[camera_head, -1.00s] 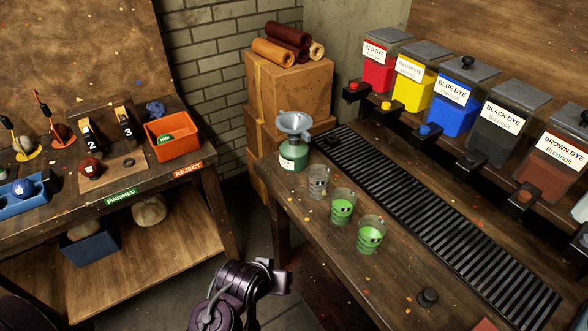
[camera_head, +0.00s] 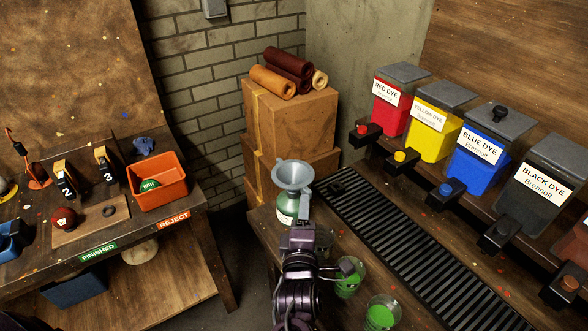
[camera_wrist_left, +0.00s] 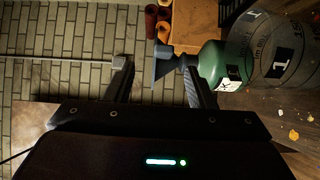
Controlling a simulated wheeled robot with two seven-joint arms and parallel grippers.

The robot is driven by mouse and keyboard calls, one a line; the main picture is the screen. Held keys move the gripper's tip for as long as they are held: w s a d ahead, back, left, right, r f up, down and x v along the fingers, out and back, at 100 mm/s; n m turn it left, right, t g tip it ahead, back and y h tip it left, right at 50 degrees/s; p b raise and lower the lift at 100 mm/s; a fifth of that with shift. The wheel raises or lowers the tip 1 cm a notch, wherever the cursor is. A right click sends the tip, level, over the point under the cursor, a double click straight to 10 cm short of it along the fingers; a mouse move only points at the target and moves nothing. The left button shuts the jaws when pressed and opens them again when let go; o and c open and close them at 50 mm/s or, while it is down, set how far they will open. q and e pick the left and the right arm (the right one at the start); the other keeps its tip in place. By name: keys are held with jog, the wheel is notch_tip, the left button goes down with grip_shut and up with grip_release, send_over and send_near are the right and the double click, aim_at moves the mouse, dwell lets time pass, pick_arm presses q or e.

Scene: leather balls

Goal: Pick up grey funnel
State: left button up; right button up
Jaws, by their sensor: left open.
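The grey funnel (camera_head: 292,176) sits mouth-up in the neck of a green bottle (camera_head: 287,206) at the far left end of the right-hand table. In the left wrist view the funnel (camera_wrist_left: 163,62) shows sideways at the bottle (camera_wrist_left: 211,62), near the right finger. My left gripper (camera_head: 303,220) is open, close to the bottle on its near side and below the funnel's rim in the picture. In the wrist view its open jaws (camera_wrist_left: 160,84) have nothing gripped between them. My arm hides part of the bottle. My right gripper is not in view.
Two glasses of green liquid (camera_head: 349,277) (camera_head: 382,314) stand beside my arm. A clear glass (camera_wrist_left: 278,50) stands close to the bottle. A black drain grate (camera_head: 385,235) lies to the right, below the dye dispensers (camera_head: 431,120). Cardboard boxes (camera_head: 290,120) stand behind.

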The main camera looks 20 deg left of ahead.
aim_at(305, 192)
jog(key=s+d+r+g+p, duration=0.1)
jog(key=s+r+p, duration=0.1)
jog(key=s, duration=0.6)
pick_arm(q)
jog(key=x, duration=0.5)
jog(key=shift+w+a+r, duration=0.1)
jog(key=shift+w, duration=0.15)
jog(key=shift+w+a+p, duration=0.15)
jog(key=shift+w+p, duration=0.4)
jog(key=x, duration=0.1)
jog(key=p+x, duration=0.1)
jog(key=x, duration=0.1)
jog(key=shift+w+a+f, duration=0.1)
jog(key=shift+w+f, duration=0.05)
jog(key=shift+f, duration=0.1)
jog(key=shift+w+a+f+p, duration=0.1)
jog(key=shift+w+f+p, duration=0.05)
jog(key=shift+w+p, duration=0.15)
jog(key=shift+w, duration=0.1)
jog(key=shift+c, duration=1.2)
jog(key=c, duration=0.7)
jog(key=shift+c, duration=0.2)
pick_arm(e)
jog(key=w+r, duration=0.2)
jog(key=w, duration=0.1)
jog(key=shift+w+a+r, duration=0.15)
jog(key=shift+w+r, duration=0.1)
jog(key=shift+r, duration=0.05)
